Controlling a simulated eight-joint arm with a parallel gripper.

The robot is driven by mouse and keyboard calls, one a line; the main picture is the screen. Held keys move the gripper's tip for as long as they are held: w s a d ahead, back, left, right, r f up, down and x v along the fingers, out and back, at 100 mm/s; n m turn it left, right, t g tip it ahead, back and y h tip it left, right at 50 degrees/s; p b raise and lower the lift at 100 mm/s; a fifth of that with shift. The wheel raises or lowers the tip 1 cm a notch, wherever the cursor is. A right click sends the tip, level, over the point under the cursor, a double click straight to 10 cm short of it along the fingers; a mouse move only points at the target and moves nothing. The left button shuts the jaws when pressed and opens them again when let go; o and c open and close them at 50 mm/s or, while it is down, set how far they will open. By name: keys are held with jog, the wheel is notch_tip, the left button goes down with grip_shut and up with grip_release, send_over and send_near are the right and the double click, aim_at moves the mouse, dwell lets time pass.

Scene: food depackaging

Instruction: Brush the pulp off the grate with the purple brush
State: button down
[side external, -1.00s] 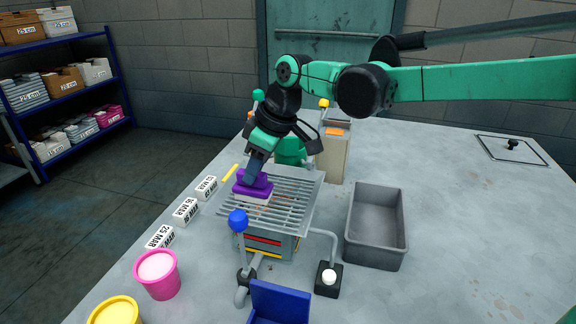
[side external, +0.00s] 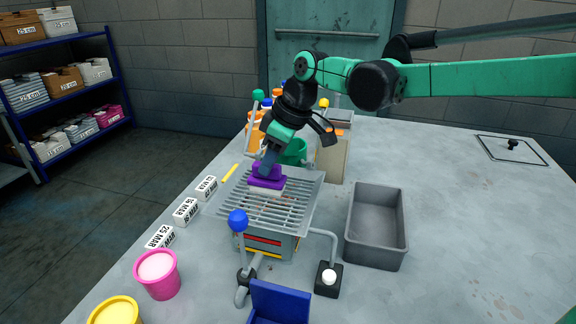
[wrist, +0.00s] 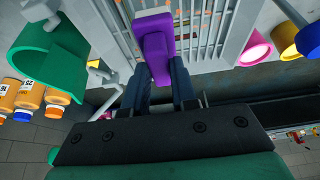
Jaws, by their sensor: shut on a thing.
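The purple brush (side external: 267,178) rests on the far part of the metal grate (side external: 272,208), its pale bristles facing down on the bars. My gripper (side external: 268,164) is shut on the brush's handle from above. In the wrist view the purple brush (wrist: 157,50) sits between the two dark fingers of my gripper (wrist: 160,85), with the slats of the grate (wrist: 205,30) around it. The grate sits on top of a box-like machine.
An empty grey bin (side external: 376,228) stands right of the grate. A blue-knobbed lever (side external: 238,220) rises at the grate's front. Pink (side external: 157,273) and yellow (side external: 115,311) tubs stand front left. White date blocks (side external: 185,211) line the left edge. A green container (side external: 292,151) stands behind. The right of the table is mostly clear.

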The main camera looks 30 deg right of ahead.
jog(key=shift+w+d, duration=0.6)
jog(key=shift+d, duration=0.3)
jog(key=shift+s+d, duration=0.4)
jog(key=shift+s, duration=0.15)
jog(key=shift+s+a, duration=2.4)
jog(key=shift+a, duration=0.15)
jog(key=shift+s+d, duration=0.45)
jog(key=shift+s, duration=0.05)
jog(key=shift+w+d, duration=0.1)
jog(key=shift+d, duration=0.2)
jog(key=shift+w+d, duration=2.4)
jog(key=shift+w, duration=0.05)
notch_tip(320, 180, up, 8)
jog(key=shift+r, duration=0.15)
jog(key=shift+s, duration=0.1)
